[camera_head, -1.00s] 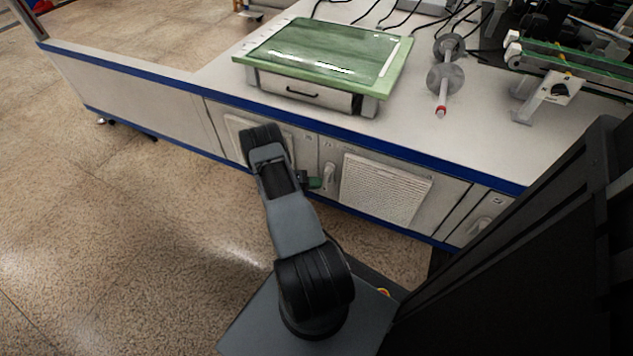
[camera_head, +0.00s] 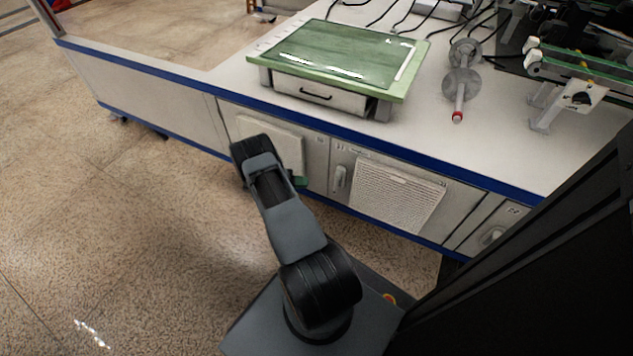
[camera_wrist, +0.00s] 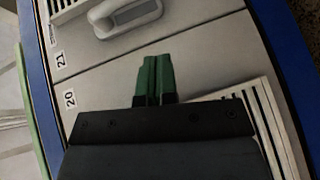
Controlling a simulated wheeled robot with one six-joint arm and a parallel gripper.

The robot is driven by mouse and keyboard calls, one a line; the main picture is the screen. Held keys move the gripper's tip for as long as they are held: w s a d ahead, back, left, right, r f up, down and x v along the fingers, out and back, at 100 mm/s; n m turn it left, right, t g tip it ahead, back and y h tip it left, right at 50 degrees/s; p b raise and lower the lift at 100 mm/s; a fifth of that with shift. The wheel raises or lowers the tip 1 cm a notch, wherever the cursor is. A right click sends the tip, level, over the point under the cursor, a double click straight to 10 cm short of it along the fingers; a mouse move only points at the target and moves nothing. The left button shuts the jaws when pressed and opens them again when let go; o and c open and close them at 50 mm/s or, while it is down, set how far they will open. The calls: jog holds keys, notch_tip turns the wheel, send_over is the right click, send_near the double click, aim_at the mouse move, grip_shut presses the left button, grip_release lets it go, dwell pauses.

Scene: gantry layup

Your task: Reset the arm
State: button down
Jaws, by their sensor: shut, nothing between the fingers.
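My arm is folded low in front of the long white workbench (camera_head: 300,118). In the head view only a green bit of my gripper (camera_head: 300,181) shows beside the arm; the rest is hidden behind it. In the wrist view my gripper (camera_wrist: 155,72) has its two green fingers together, with nothing between them. The fingers point toward the cabinet fronts, close to the seam between the doors labelled 20 (camera_wrist: 85,110) and 21 (camera_wrist: 62,62). I cannot tell whether they touch.
A grey door handle (camera_wrist: 127,17) lies beyond the fingertips; vented panels (camera_head: 397,195) are on the doors. On the bench stand a green-topped box with a drawer (camera_head: 318,92), a grey spool piece (camera_head: 461,84) and a green-railed conveyor (camera_head: 575,66). Open floor (camera_head: 110,220) lies left.

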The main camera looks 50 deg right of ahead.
jog(key=shift+f+v, duration=0.2)
jog(key=shift+v, duration=0.85)
jog(key=shift+f+v, duration=0.2)
jog(key=shift+v, duration=0.85)
